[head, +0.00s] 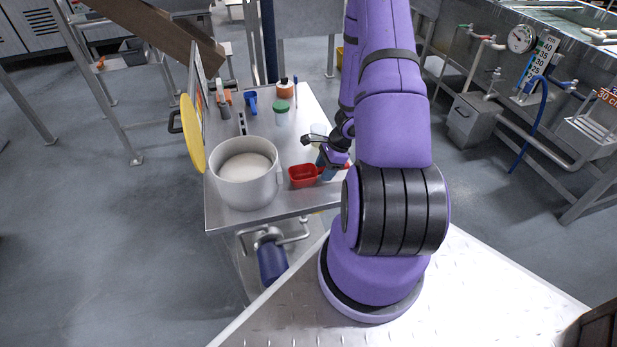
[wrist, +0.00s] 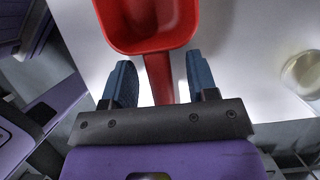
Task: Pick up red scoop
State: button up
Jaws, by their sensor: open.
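The red scoop (head: 303,176) lies on the steel table, right of the large pot. In the wrist view the red scoop (wrist: 149,22) shows its bowl at the top, with its handle running down between my fingers. My gripper (head: 331,165) is at the handle side of the scoop. In the wrist view my gripper (wrist: 160,82) is open, with one blue finger on each side of the handle and a gap on both sides. The lower end of the handle is hidden behind the gripper's body.
A large metal pot (head: 246,190) with white contents stands left of the scoop. A green-lidded jar (head: 281,114), a blue cup (head: 251,103) and an orange-and-white container (head: 285,88) stand farther back. A pale round container (wrist: 303,74) is at the right in the wrist view.

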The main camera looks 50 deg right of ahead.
grip_shut()
jog(key=shift+r, duration=0.15)
